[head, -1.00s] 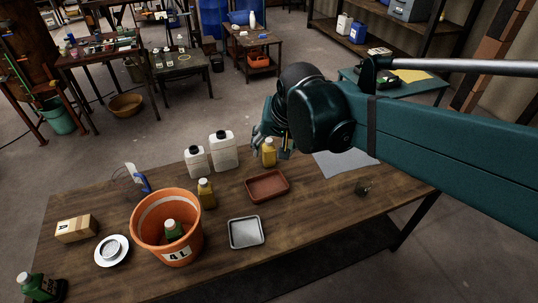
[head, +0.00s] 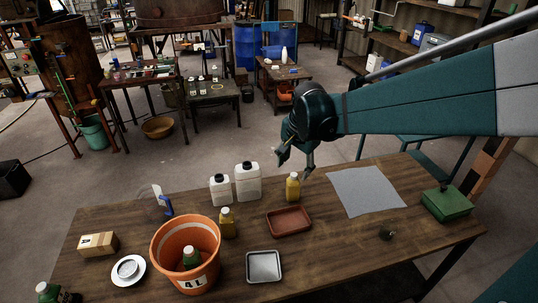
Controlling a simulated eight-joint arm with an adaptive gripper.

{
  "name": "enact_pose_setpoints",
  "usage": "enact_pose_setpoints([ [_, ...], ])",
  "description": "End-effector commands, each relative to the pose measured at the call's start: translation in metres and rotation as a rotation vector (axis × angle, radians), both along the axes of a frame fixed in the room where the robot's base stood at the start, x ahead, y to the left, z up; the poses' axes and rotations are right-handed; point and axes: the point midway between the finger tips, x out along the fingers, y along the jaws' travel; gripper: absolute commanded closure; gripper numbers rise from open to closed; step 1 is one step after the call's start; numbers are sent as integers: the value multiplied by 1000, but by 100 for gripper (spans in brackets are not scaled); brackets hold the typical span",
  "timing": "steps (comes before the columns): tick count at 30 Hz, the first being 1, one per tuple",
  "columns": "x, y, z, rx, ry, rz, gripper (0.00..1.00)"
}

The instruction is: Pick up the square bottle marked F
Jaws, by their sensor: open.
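I cannot read a letter F on any bottle. Two white bottles with black caps stand at the table's back, a smaller one (head: 220,190) and a larger one (head: 248,182). A yellow-brown bottle (head: 293,188) stands upright right of them, and another (head: 228,224) stands beside the orange bucket. A green bottle (head: 191,258) is in the bucket, and a dark green one (head: 48,293) is at the lower left edge. My gripper (head: 295,163) is open and empty, its fingers pointing down just above the back yellow-brown bottle and apart from it.
The orange bucket (head: 166,245) is marked 4L. A brown tray (head: 289,231), a metal tray (head: 264,279), a white dish (head: 128,284), a cardboard box (head: 97,243) and a spray bottle (head: 162,200) share the table. A grey cloth (head: 366,192) and green box (head: 447,202) lie right.

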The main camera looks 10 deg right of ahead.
Motion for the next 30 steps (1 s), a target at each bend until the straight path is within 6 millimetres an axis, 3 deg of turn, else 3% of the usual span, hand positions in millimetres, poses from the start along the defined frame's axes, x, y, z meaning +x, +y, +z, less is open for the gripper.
enact_pose_setpoints([
  [17,73,-25,-64,67,102,-292,49],
  [30,120,-45,-127,100,179,-520,49],
])
